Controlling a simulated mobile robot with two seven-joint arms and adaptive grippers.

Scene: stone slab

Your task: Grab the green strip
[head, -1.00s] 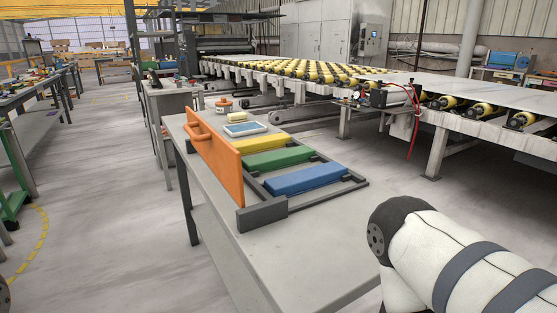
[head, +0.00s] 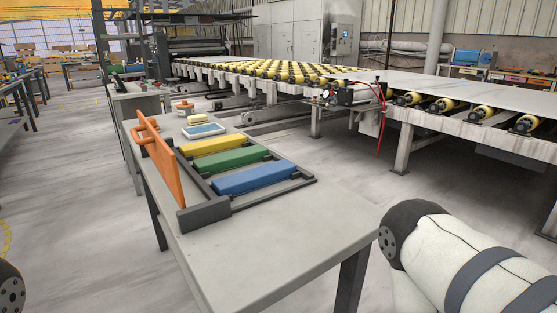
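The green strip (head: 239,160) lies in a dark rack (head: 213,211) on the grey table (head: 290,235). It sits between the yellow strip (head: 212,145), farther back, and the blue strip (head: 255,178), nearer to me. An orange board (head: 160,165) with a handle stands upright along the rack's left side. A link of my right arm shows at the lower right, and a small part of my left arm shows at the lower left edge. Neither gripper is in the picture.
Behind the rack on the table are a framed blue pad (head: 203,130), a small yellow block (head: 197,119) and an orange-topped container (head: 184,107). A roller conveyor (head: 440,103) runs behind, to the right. The table's near right part is bare.

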